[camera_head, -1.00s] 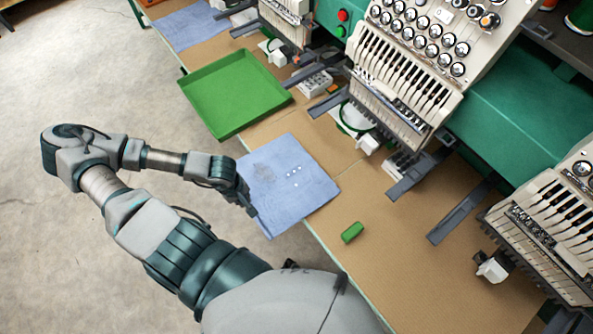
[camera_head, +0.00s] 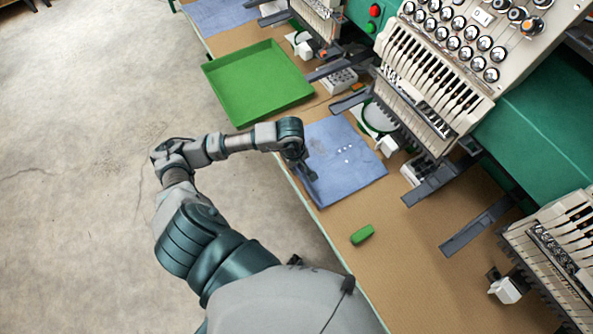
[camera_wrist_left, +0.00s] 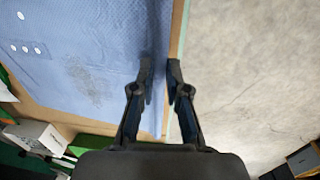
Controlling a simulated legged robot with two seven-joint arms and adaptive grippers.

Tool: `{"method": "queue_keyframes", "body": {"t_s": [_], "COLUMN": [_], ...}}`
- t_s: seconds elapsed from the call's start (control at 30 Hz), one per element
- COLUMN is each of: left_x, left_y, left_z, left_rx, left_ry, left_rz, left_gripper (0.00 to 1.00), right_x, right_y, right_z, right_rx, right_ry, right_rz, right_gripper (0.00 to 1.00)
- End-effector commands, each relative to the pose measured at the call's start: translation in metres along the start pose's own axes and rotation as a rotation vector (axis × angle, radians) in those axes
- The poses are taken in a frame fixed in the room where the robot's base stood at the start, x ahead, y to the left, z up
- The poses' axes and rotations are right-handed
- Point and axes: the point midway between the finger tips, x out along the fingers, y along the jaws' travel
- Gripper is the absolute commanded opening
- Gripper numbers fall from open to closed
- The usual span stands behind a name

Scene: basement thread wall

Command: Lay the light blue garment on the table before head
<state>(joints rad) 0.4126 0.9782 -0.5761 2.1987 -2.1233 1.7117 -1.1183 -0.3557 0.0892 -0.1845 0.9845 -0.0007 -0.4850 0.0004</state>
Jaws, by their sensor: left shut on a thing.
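The light blue garment (camera_head: 352,168) is spread out flat over the brown table (camera_head: 415,275), in front of the middle embroidery head (camera_head: 432,80). It has several white dots and a darker grey patch. My left gripper (camera_head: 309,174) is at its left edge, near the table's front edge, shut on the cloth. In the left wrist view the garment (camera_wrist_left: 95,50) fills the left side, and its edge runs between the fingers of the gripper (camera_wrist_left: 160,75). The fingertips hide part of that edge. My right gripper is not in view.
A green tray (camera_head: 257,82) lies on the table to the upper left. A small green block (camera_head: 362,234) lies below the garment. Dark arms (camera_head: 432,182) of the machine reach over the table to its right. Another blue cloth (camera_head: 222,14) lies at the top.

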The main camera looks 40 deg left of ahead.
Motion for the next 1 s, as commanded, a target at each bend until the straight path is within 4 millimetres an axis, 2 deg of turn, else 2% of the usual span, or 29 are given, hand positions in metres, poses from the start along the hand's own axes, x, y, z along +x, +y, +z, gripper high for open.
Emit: {"method": "queue_keyframes", "body": {"t_s": [0.23, 0.43, 0.47, 0.5, 0.53, 0.57, 0.87, 1.0], "left_x": [0.032, 0.036, 0.036, 0.036, 0.036, 0.036, 0.034, 0.02], "left_y": [-0.005, -0.004, -0.004, -0.004, -0.004, -0.004, -0.004, -0.003], "left_z": [-0.001, 0.0, 0.0, 0.001, 0.001, 0.001, -0.001, -0.001], "left_rx": [-0.003, -0.001, -0.001, -0.001, -0.001, -0.001, -0.001, -0.001], "left_ry": [-0.003, 0.0, 0.001, 0.001, 0.001, 0.001, 0.0, 0.002], "left_rz": [-0.004, -0.004, -0.006, -0.006, -0.006, -0.006, -0.002, 0.001], "left_gripper": [0.0, 0.0, 0.18, 0.28, 0.36, 0.39, 0.39, 0.39], "right_x": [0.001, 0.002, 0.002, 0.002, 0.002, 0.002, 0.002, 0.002], "right_y": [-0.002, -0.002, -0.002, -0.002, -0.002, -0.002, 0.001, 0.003], "right_z": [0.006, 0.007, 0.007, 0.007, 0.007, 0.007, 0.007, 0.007], "right_rx": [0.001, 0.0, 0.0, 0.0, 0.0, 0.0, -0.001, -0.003], "right_ry": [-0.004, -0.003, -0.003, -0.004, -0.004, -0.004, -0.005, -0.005], "right_rz": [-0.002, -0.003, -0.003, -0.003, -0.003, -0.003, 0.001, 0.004], "right_gripper": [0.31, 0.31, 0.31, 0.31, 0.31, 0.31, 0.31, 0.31]}}
